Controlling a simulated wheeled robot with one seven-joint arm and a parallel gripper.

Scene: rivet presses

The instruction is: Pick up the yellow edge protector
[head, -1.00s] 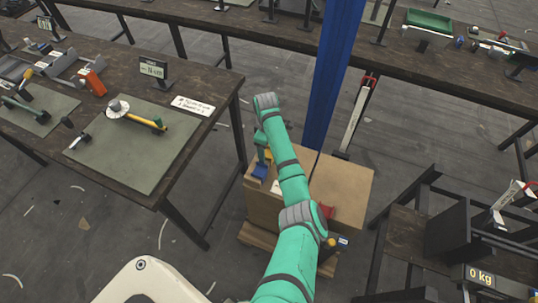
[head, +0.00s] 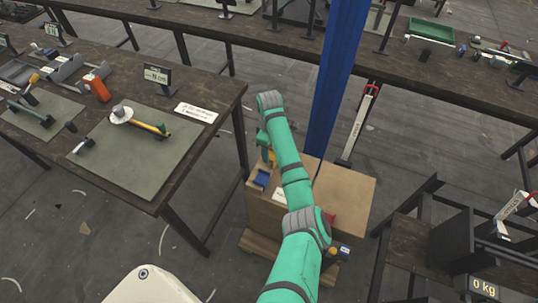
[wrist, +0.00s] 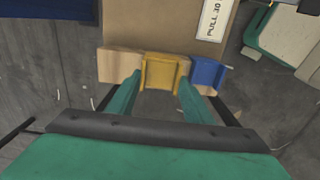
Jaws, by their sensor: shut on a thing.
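The yellow edge protector (wrist: 161,72) is a folded yellow piece at the box's edge in the wrist view, between a light wooden piece (wrist: 119,66) on the left and a blue piece (wrist: 207,74) on the right. My gripper (wrist: 158,86) is shut on it, one green finger at each side. In the head view a small bit of the yellow edge protector (head: 270,157) shows beside my arm, above the blue piece (head: 262,178). The arm hides most of the gripper there. I cannot tell clearly how far it is off the box.
The cardboard box (head: 345,195) stands on a wooden pallet (head: 258,244), close to a blue post (head: 334,75). A workbench (head: 215,90) with tools is at left. A dark stand with a scale display (head: 484,287) is at right. Grey floor lies between.

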